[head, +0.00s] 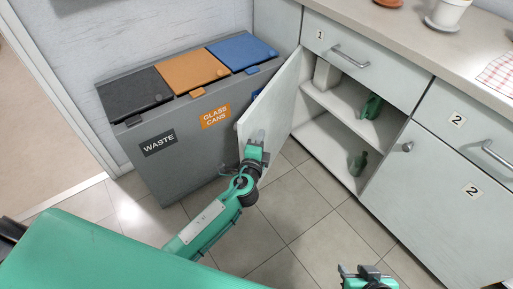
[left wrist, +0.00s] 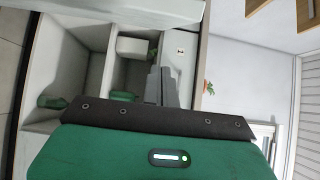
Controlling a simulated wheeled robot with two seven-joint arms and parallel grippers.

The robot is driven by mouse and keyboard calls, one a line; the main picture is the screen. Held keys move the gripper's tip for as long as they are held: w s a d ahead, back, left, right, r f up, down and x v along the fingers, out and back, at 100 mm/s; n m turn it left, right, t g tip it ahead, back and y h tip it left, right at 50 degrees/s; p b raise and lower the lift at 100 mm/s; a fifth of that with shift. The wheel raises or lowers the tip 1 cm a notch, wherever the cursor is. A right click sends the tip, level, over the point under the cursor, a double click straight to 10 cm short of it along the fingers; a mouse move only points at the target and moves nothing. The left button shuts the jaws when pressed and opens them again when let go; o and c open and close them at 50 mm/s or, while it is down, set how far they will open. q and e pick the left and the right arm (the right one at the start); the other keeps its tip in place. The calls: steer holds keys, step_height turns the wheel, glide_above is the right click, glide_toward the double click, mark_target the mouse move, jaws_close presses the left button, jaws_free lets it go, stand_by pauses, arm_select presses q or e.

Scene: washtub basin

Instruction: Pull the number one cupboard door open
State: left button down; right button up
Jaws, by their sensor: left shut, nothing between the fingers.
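The number one cupboard door (head: 275,104) stands swung wide open to the left, near the grey waste bin unit. Its handle is not visible. The open cupboard shows its shelf (head: 340,103), with green bottles inside. My left gripper (head: 255,138) is shut and empty in front of the door's inner face, near its free edge; I cannot tell whether it touches. In the left wrist view its closed fingers (left wrist: 160,86) point toward the open cupboard. My right gripper (head: 364,272) shows only partly at the bottom edge, and its jaw state is unclear.
The bin unit (head: 180,150) with black, orange and blue lids stands behind the door. The number one drawer (head: 365,62) is shut above the cupboard. The number two door (head: 440,190) is shut at right. Tiled floor (head: 300,215) in front is clear.

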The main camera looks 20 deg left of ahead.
mark_target(250, 128)
arm_select(q)
steer(key=shift+w+a, duration=0.8)
steer(key=shift+a, duration=0.25)
steer(key=shift+w+a, duration=0.75)
steer(key=shift+a, duration=0.25)
arm_select(e)
steer(key=shift+s+d+r, duration=0.1)
steer(key=shift+s+d, duration=0.05)
steer(key=shift+d, duration=0.05)
